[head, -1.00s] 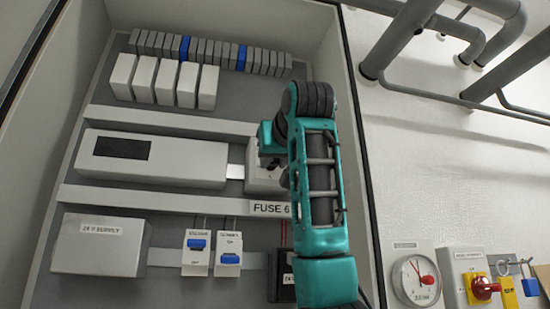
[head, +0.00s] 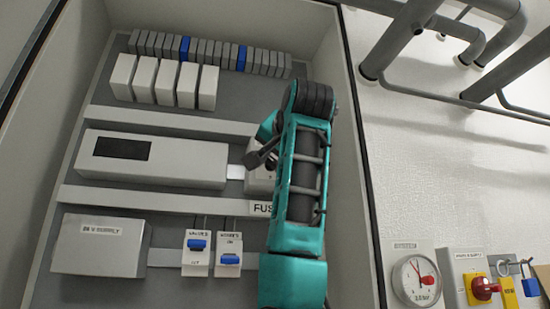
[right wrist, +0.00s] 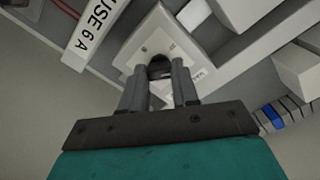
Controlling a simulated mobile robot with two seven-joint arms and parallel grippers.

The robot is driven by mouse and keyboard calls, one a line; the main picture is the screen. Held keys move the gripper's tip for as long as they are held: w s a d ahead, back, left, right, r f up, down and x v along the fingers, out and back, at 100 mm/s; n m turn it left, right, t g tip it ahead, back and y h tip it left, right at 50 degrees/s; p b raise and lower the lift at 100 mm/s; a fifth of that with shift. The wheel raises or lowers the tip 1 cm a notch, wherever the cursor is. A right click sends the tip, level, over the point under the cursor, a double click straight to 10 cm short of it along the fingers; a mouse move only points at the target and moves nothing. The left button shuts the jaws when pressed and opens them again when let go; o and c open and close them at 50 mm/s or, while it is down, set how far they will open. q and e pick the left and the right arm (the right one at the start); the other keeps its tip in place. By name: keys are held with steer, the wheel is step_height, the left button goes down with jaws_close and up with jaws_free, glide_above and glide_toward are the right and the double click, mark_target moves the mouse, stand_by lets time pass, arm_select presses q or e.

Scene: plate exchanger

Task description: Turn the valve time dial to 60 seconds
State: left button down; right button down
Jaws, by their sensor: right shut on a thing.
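The white timer module (head: 259,184) sits at the right end of the middle row in the cabinet, mostly behind my right arm in the head view. The right wrist view shows its pale face (right wrist: 145,45) with a dark round dial (right wrist: 158,67) in the middle. My right gripper (right wrist: 159,80) is shut on this dial, one finger on each side. In the head view my right gripper (head: 259,156) shows at the module, partly covered by its own arm. The dial's scale and setting are too small and hidden to read. My left gripper is not in view.
A long white unit (head: 155,160) is left of the module. The FUSE 6 A label (right wrist: 95,32) is close by. Below are breakers with blue switches (head: 198,245) and a 24 V supply (head: 100,246). The cabinet's right wall (head: 345,130) stands close to my arm.

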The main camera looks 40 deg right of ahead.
steer(key=shift+m, duration=0.4)
steer(key=c, duration=0.8)
jaws_free()
steer(key=shift+c, duration=0.2)
steer(key=shift+s, duration=0.1)
steer(key=b+v, duration=0.3)
steer(key=v, duration=0.9)
steer(key=shift+s+a, duration=0.25)
steer(key=shift+s, duration=0.1)
steer(key=shift+d+r, duration=0.1)
steer(key=shift+d, duration=0.05)
